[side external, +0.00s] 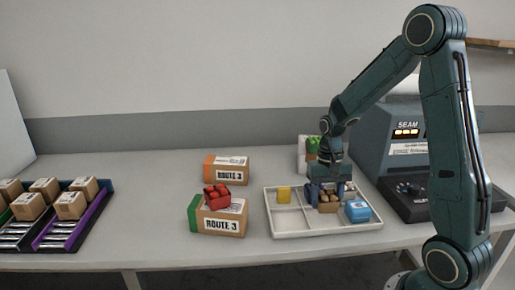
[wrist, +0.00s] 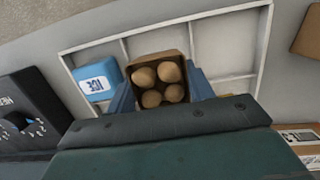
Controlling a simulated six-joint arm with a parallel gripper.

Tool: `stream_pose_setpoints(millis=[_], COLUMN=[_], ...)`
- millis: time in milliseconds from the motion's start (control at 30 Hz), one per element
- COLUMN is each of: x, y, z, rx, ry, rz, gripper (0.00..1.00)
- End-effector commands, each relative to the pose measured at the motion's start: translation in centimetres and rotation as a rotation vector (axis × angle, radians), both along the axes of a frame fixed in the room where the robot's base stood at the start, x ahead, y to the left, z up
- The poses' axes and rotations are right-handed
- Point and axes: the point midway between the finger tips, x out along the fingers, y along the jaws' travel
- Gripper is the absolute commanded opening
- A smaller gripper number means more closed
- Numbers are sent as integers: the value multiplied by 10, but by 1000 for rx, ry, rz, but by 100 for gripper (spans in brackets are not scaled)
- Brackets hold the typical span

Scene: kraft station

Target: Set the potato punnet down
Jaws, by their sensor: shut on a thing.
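The potato punnet (wrist: 160,56) is a small brown open box with several round potatoes in it. My gripper (wrist: 161,92) is shut on it, with one blue finger at each side. In the side view the punnet (side external: 328,207) is low over the right half of the white divided tray (side external: 290,231), partly hidden by my gripper (side external: 329,192). I cannot tell whether it touches the tray floor. The tray also shows in the wrist view (wrist: 192,17). A blue ice pack (side external: 357,211) lies right of the punnet, and a yellow block (side external: 284,194) is in a left compartment.
Two Route 3 cartons (side external: 219,218) (side external: 227,170) stand left of the tray, the front one with a red item (side external: 216,197) on top. A sealing machine (side external: 400,150) stands close at the right. A white container with green contents (side external: 313,147) is behind the tray. Parcels (side external: 70,205) fill racks far left.

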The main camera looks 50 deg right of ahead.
Motion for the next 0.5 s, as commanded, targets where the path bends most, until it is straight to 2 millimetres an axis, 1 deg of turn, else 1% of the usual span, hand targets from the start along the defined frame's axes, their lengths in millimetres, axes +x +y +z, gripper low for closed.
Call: stream_pose_setpoints(millis=[167,333,500], x=[-1,-1,-1], y=[0,0,0], z=[-14,-33,-42], rx=[1,1,0], ry=[3,4,1], rz=[0,0,0], gripper=[27,27,27])
